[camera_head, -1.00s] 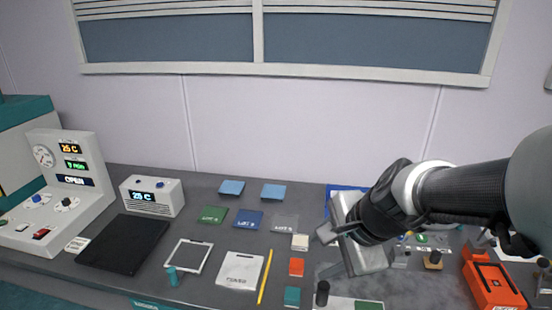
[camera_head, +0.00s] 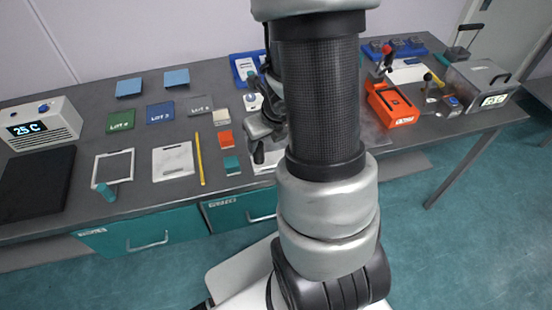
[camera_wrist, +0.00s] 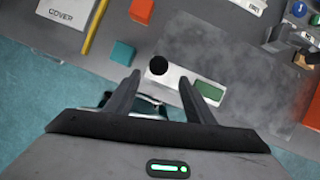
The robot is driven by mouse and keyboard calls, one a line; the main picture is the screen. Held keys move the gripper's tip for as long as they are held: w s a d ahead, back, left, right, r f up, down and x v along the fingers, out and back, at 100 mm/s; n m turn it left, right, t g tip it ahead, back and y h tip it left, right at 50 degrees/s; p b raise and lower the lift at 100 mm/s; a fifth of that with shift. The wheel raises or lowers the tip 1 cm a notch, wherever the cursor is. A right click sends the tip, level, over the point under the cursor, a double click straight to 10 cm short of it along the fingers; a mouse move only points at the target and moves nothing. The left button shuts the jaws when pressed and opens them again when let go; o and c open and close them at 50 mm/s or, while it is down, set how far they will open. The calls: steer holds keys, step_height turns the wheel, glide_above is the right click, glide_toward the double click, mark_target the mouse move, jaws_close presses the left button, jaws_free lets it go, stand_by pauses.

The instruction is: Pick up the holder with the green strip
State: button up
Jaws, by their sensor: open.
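The holder (camera_wrist: 173,79) is a flat pale plate with a black round knob (camera_wrist: 158,65) at its left end and a green strip (camera_wrist: 209,91) at its right end in the wrist view. It lies on the grey bench near the front edge. In the head view only a pale part of it (camera_head: 262,170) shows; my arm hides the rest. My gripper (camera_wrist: 159,81) is open and empty, its two fingers spread on either side of the plate's knob end as seen from above. I cannot tell the height between fingers and plate. The gripper also shows in the head view (camera_head: 262,140).
A teal block (camera_head: 231,165), an orange block (camera_head: 225,139) and a yellow stick (camera_head: 200,158) lie left of the holder. A white cover plate (camera_head: 173,160) is farther left. An orange device (camera_head: 392,105) stands to the right. The bench's front edge is close.

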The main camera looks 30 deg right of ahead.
mark_target(259, 151)
steer(key=b+x, duration=0.1)
steer(key=x, duration=0.2)
steer(key=shift+w, duration=0.1)
steer(key=b+x, duration=0.3)
steer(key=x, duration=0.2)
steer(key=shift+a+f, duration=0.15)
jaws_close()
